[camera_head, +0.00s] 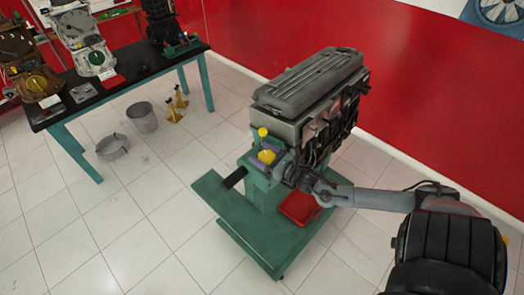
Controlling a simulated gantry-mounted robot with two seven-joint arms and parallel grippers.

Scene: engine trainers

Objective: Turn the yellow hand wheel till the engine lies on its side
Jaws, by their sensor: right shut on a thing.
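The engine (310,85) sits upright on a green wheeled stand (240,218), its ribbed grey cover on top. The yellow hand wheel (266,156) is on the near left side of the stand, below the engine. A yellow knob (262,132) shows just above it. My right arm reaches in from the right, and my right gripper (279,166) is at the hand wheel, shut on it. Its fingertips are small and partly hidden against the stand. My left gripper is out of view.
A red tray (299,208) lies on the stand's base. A dark-topped table (125,72) with engine parts stands at the left. A metal bucket (142,118), a round pan (112,147) and yellow jack stands (175,108) are on the floor. A red wall is behind the engine.

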